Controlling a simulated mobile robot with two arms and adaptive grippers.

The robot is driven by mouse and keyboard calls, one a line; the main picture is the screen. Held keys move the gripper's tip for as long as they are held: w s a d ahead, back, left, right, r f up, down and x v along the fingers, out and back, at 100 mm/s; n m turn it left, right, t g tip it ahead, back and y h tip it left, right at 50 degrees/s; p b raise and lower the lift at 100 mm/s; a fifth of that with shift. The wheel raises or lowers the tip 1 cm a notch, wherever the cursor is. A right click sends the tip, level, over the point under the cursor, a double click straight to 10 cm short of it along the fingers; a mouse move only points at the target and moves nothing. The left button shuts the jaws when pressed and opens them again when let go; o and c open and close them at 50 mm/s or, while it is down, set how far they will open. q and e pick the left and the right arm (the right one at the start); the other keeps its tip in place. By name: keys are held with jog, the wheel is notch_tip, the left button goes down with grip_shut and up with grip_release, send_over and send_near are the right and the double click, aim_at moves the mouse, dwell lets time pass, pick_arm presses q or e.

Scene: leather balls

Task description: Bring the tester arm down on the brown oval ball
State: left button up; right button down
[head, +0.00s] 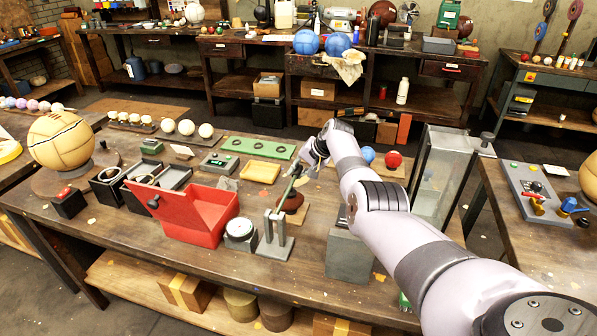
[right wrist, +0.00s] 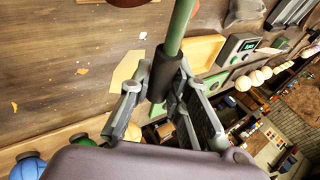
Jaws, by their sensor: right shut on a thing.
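The tester arm (head: 290,188) is a thin green lever on a grey upright stand (head: 275,240). It slants up to the right, away from the stand. My right gripper (head: 307,164) is shut on the lever's upper end. In the right wrist view the fingers (right wrist: 160,88) close around the dark grip of the green lever (right wrist: 178,28). The brown oval ball (head: 291,203) sits behind the stand, below the raised lever and partly hidden by it. A brown edge (right wrist: 125,2), likely this ball, shows at the top of the wrist view. My left gripper is not in view.
A red open bin (head: 190,215) and a round gauge (head: 240,233) stand left of the stand. A grey block (head: 352,255) is at its right, under my right arm. A yellow tray (head: 260,172) and green strip (head: 258,147) lie behind. A clear case (head: 440,175) stands right.

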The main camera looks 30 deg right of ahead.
jog(key=shift+s+f, duration=0.15)
jog(key=shift+f, duration=0.2)
jog(key=c, duration=1.8)
grip_release()
jog(key=shift+f, duration=0.1)
jog(key=shift+c, duration=0.2)
jog(key=o, duration=0.4)
jog(key=shift+c, duration=0.2)
jog(key=shift+s+d+r, duration=0.15)
jog(key=shift+r, duration=0.3)
jog(key=shift+s+d+r, duration=0.1)
jog(key=shift+r, duration=0.3)
jog(key=v, duration=1)
jog(key=shift+s, duration=0.15)
jog(key=shift+r, duration=0.15)
